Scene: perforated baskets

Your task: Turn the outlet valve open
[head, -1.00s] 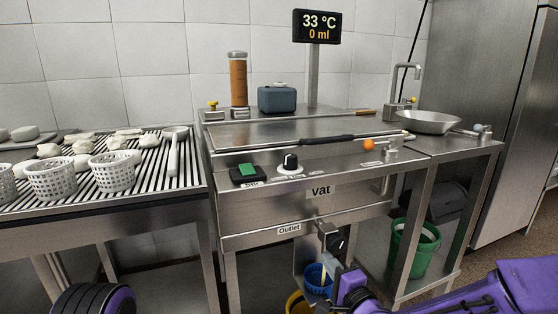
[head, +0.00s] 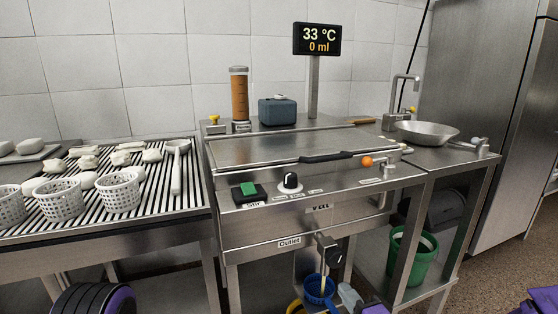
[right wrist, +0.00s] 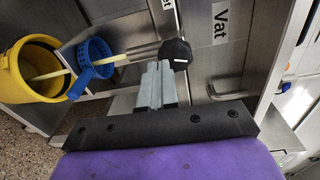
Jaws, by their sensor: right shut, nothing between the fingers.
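The outlet valve is a black knob (head: 329,250) with a white mark, on a metal fitting under the vat's "Outlet" label (head: 289,243). In the right wrist view the knob (right wrist: 176,54) sits just beyond my fingertips. A pale yellow strip (head: 323,268), looking like a stream of liquid, runs from the fitting down toward the blue strainer (head: 319,291). My right gripper (head: 349,295) is below and right of the knob, apart from it in the head view. Its fingers (right wrist: 159,70) are shut and empty. My left gripper is out of view.
A yellow bucket (right wrist: 25,68) stands by the blue strainer (right wrist: 94,58) under the valve. A green bucket (head: 411,257) stands on the lower shelf to the right. The ribbed table (head: 115,207) at left holds white baskets. The display reads 33 °C and 0 ml.

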